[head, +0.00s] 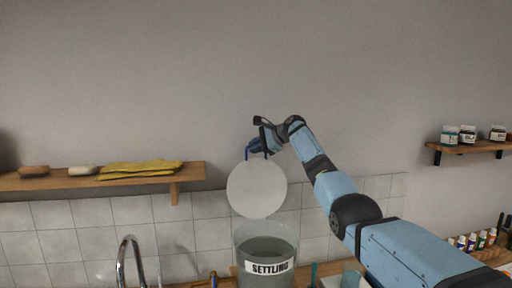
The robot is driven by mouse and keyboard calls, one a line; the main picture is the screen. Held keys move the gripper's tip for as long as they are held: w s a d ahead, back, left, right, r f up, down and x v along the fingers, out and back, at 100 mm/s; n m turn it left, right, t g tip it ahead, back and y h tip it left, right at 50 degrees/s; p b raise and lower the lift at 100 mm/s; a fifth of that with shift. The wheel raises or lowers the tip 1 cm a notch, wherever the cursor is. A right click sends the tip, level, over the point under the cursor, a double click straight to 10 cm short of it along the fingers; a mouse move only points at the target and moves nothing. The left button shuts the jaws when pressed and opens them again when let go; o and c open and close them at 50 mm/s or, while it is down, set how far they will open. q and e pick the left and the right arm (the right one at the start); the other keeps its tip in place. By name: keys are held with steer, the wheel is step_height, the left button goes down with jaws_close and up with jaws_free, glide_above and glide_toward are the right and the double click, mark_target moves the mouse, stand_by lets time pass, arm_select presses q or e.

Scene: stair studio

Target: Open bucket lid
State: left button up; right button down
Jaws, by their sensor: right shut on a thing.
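The bucket (265,262) stands at the bottom centre on a wooden surface, with a label reading "SETTLING" and grey contents showing inside. Its round white lid (256,190) is tilted up nearly vertical above the bucket's rim, with the opening visible in front. A blue handle (247,152) shows at the lid's top edge. My right gripper (257,146) is shut on the lid at its upper edge, by the blue handle. Whether the lid's lower edge touches the bucket's rim I cannot tell. My left gripper is not in view.
A metal faucet (130,262) rises left of the bucket. A wooden shelf (60,182) on the left holds yellow gloves (140,170) and two brush-like blocks. A right shelf (480,147) holds jars. Small bottles (472,241) stand at lower right. The wall above is bare.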

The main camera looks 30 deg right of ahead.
steer(key=shift+a+f, duration=0.25)
steer(key=shift+f, duration=0.15)
steer(key=c, duration=1.4)
jaws_free()
steer(key=shift+o, duration=1)
steer(key=shift+w+a, duration=0.1)
steer(key=shift+w, duration=0.2)
steer(key=shift+d+r, duration=0.2)
steer(key=b+v, duration=0.4)
steer(key=v, duration=0.9)
steer(key=shift+s+r, duration=0.25)
steer(key=shift+s, duration=0.1)
steer(key=shift+d, duration=0.1)
